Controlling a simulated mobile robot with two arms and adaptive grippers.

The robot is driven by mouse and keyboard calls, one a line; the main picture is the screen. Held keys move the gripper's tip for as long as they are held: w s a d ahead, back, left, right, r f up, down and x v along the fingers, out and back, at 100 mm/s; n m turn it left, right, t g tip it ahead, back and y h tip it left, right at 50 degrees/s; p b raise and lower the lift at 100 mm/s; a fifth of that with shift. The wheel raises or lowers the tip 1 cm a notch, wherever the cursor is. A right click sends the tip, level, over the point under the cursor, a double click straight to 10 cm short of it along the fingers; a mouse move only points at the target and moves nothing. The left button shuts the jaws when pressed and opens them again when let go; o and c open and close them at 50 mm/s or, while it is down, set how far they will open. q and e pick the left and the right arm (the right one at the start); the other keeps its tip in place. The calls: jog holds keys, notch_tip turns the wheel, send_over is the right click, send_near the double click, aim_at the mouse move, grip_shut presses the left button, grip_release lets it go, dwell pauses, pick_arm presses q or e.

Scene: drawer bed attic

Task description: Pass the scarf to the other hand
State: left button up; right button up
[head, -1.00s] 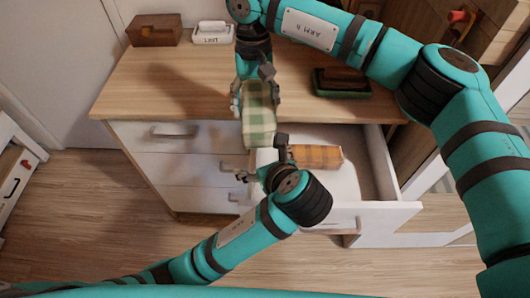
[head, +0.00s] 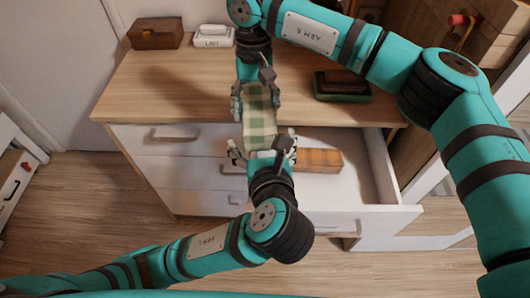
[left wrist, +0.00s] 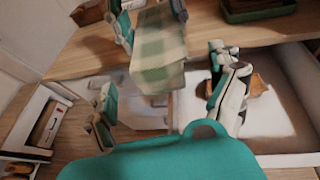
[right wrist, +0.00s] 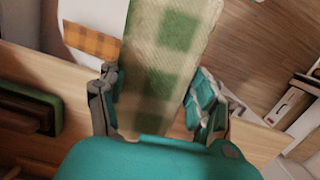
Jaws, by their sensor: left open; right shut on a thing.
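The scarf (head: 260,130) is a folded green and cream checked strip. My right gripper (head: 254,98) is shut on its upper end and holds it in front of the dresser. The scarf also fills the middle of the right wrist view (right wrist: 165,60), between the fingers. My left gripper (head: 262,150) is open just below, its fingers on either side of the scarf's lower end. In the left wrist view the scarf (left wrist: 158,62) hangs ahead of the open fingers, and I cannot tell whether they touch it.
The dresser's top drawer (head: 375,170) is open, with an orange checked folded cloth (head: 320,160) in it. On the dresser top (head: 170,85) are a brown box (head: 155,34), a white labelled box (head: 213,36) and a dark green tray (head: 342,92) with a brown item.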

aim_at(258, 129)
pick_arm(q)
jog(key=x, duration=0.6)
jog(key=shift+w+f, duration=0.15)
jog(key=shift+w, duration=0.25)
jog(key=c, duration=1.2)
pick_arm(e)
jog(key=shift+s+a, duration=0.1)
jog(key=shift+a, duration=0.05)
pick_arm(q)
jog(key=shift+c, duration=0.2)
pick_arm(e)
jog(key=o, duration=1.1)
jog(key=shift+o, duration=1.1)
